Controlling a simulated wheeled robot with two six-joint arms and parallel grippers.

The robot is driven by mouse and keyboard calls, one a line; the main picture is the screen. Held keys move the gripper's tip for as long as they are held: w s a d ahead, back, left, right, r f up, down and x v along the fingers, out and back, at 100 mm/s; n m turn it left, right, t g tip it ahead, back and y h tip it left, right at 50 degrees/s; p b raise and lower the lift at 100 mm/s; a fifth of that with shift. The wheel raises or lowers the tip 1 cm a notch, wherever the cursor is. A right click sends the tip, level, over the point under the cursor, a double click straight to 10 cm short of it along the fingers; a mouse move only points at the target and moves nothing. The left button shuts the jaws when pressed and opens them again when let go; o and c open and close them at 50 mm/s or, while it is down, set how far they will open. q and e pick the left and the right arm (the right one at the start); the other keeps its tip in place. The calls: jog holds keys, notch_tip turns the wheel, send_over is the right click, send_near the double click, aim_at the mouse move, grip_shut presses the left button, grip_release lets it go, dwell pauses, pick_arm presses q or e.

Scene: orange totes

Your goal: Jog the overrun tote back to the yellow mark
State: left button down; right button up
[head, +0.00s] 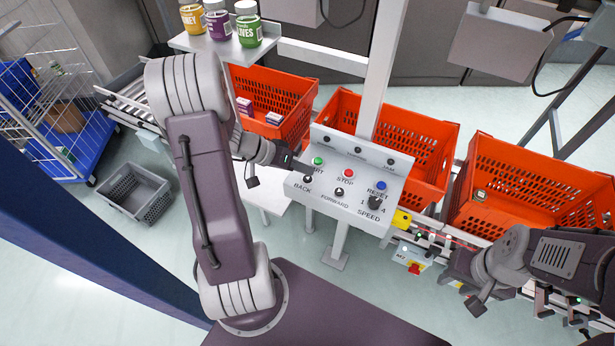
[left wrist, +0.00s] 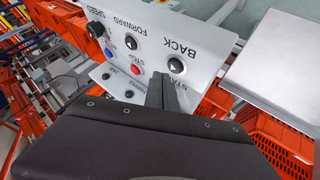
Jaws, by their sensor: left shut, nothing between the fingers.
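The sloped control panel (head: 347,207) stands in front of the totes, with BACK (head: 308,179), FORWARD (head: 339,192), a green START button (head: 318,161), a red STOP button and a SPEED knob. My left gripper (head: 305,168) is shut and empty, its tips over the panel beside BACK and START. In the left wrist view the closed fingers (left wrist: 162,88) point near the BACK button (left wrist: 176,65); contact cannot be told. Orange totes stand at left (head: 300,82), middle (head: 425,135) and right (head: 540,160). A yellow piece (head: 401,218) shows beside the conveyor. My right gripper (head: 455,268) is low at right, its fingers unclear.
A shelf with several jars (head: 248,24) is at the back left. A post (head: 380,75) rises behind the panel. A grey crate (head: 135,193) lies on the floor at left, near a blue cart (head: 70,165). A small box with a red button (head: 413,267) hangs below the conveyor.

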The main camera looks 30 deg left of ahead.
aim_at(304, 179)
pick_arm(q)
jog(key=shift+r+p, duration=1.35)
jog(key=shift+r, duration=1.15)
